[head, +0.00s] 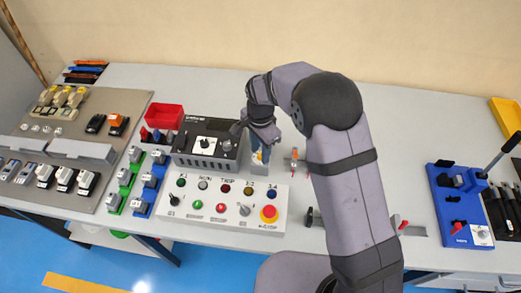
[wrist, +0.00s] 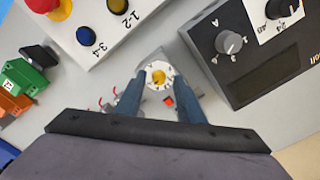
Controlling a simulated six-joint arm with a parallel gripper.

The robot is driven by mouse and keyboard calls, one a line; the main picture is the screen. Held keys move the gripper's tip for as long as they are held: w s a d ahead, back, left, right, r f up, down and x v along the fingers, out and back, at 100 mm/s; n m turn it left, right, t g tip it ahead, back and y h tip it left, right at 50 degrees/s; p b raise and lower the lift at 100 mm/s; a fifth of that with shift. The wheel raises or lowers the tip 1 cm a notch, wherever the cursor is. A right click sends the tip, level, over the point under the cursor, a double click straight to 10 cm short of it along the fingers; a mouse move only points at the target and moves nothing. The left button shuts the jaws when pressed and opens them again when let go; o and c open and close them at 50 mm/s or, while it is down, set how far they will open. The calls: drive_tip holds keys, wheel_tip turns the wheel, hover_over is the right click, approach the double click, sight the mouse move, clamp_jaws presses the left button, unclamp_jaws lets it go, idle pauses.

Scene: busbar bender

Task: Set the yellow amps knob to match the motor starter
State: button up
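The yellow knob (wrist: 159,76) sits at the centre of a round white dial with small dark marks in the wrist view. The marks are too small to read. My gripper (wrist: 159,80) is open, with its two blue-grey fingers on either side of the dial and a gap between them and the knob. In the head view my gripper (head: 260,153) points down just right of the black box, and a bit of yellow shows there. Which device is the motor starter is unclear.
The black box (head: 205,147) with a grey knob (wrist: 229,42) stands close to my gripper. A white panel (head: 222,208) with lamps, switches and a red button lies in front. A red bin (head: 164,116) stands behind left. A blue bender (head: 458,205) is at far right.

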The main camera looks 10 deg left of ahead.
sight(260, 155)
drive_tip(key=shift+r+b, duration=1.05)
drive_tip(key=shift+r, duration=2.6)
drive_tip(key=s+d+r+n, duration=0.1)
drive_tip(key=s+d+n, duration=0.45)
drive_tip(key=d, duration=0.75)
drive_tip(key=s+d+f+n, duration=0.1)
drive_tip(key=s+d+n, duration=0.1)
drive_tip(key=s+d, duration=0.2)
drive_tip(key=s+d+f+n, duration=0.1)
drive_tip(key=s+d, duration=0.4)
drive_tip(key=s, duration=0.5)
drive_tip(key=shift+s+f+n, duration=0.2)
drive_tip(key=shift+n, duration=0.15)
drive_tip(key=shift+c, duration=0.7)
